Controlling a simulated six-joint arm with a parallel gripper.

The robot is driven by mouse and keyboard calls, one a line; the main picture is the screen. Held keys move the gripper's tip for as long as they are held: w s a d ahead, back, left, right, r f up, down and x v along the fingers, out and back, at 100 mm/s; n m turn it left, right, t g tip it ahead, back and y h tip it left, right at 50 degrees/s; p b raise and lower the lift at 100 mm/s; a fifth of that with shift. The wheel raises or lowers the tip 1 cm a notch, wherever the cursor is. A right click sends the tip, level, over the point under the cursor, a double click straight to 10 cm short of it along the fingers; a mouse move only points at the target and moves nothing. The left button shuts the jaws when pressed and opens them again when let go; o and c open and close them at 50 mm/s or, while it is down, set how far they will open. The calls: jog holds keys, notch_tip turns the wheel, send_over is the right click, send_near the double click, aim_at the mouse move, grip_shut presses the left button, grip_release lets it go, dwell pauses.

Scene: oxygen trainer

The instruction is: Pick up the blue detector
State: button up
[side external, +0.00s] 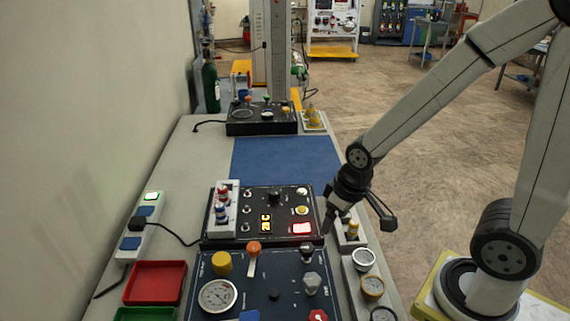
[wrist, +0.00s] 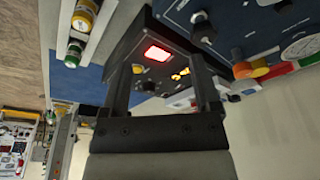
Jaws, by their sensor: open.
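A small blue-topped piece (side external: 221,211), which looks like the blue detector, stands in a light rack (side external: 233,225) on the left of the middle control panel, in front of a red-topped one (side external: 223,192). My gripper (side external: 333,220) is at the right edge of that panel in the side view, well to the right of the rack and apart from it. In the wrist view my gripper (wrist: 160,75) is open, its two dark fingers spread with nothing held between them. I cannot make out the blue detector clearly in the wrist view.
The middle panel (side external: 282,222) has a lit red button and yellow display. A front panel (side external: 265,278) carries knobs and a gauge. A red tray (side external: 155,283) and power strip (side external: 140,235) lie left. Racks with fittings stand right. The blue mat (side external: 285,160) is clear.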

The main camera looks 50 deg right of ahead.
jog(key=w+a+r+n+y, duration=0.1)
jog(key=w+a+n, duration=0.25)
jog(key=w, duration=0.75)
jog(key=r+n+t+y, duration=0.1)
jog(key=n+y, duration=0.1)
jog(key=n, duration=0.1)
send_over(220, 205)
jog(key=s+d, duration=0.1)
jog(key=s, duration=0.1)
jog(key=shift+w+d, duration=0.1)
jog(key=shift+w, duration=0.15)
jog(key=shift+f, duration=0.1)
jog(key=shift+x, duration=1.2)
jog(key=shift+x, duration=2.6)
jog(key=shift+d, duration=0.1)
